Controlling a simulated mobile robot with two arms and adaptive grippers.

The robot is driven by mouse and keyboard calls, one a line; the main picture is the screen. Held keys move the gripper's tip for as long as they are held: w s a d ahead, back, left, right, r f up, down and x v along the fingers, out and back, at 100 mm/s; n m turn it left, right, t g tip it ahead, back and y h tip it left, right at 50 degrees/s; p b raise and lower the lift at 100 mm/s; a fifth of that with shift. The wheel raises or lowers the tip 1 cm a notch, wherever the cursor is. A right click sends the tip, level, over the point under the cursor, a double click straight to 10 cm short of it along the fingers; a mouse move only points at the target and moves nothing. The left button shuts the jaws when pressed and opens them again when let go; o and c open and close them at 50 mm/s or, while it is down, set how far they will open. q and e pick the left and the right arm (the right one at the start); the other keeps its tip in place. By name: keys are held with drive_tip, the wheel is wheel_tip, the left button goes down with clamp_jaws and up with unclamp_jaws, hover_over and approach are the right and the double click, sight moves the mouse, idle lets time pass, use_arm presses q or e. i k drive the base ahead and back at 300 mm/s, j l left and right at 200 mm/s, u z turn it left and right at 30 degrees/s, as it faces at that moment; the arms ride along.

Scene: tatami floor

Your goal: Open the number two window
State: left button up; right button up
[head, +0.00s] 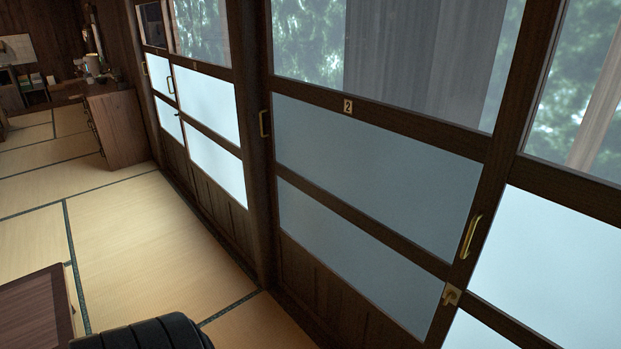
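The number two window (380,180) is a wood-framed sliding panel on the right, with clear glass above and frosted panes below. A small "2" plate (348,107) sits on its middle rail. A brass handle (470,236) is on its right stile, and another handle (264,123) is at its left edge. A brass latch (451,294) sits at the lower right, where it meets the neighbouring panel; whether it is fastened cannot be told. The window appears shut. Neither of my grippers is in view.
Another window panel (210,135) stands farther left, and one more (550,265) at the right. A wooden table (38,312) and a dark rounded object (145,335) are at the bottom left. Tatami floor (150,240) beside the windows is clear.

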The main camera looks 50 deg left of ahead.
sight(371, 200)
drive_tip(key=u, duration=1.4)
